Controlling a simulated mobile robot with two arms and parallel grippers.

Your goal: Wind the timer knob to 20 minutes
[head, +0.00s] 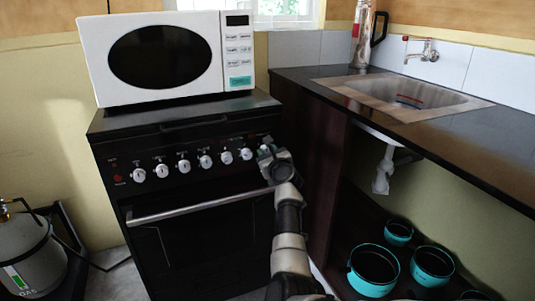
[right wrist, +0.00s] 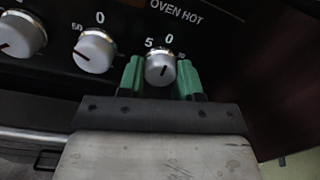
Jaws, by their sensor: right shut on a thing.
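The timer knob (right wrist: 160,69) is white with a silver rim, at the right end of the row on the black stove's front panel, below the words "OVEN HOT". My right gripper (right wrist: 161,76) is shut on this knob, with one green finger on each side. In the head view my right gripper (head: 265,147) is at the right end of the knob row and mostly hides the timer knob. My left gripper is not in view.
Other white knobs (head: 206,161) line the panel to the left; the nearest neighbour (right wrist: 95,50) is close to my left finger. The oven handle (head: 190,210) runs below. A white microwave (head: 165,55) stands on the stove. The dark counter (head: 440,125) with a sink is at right.

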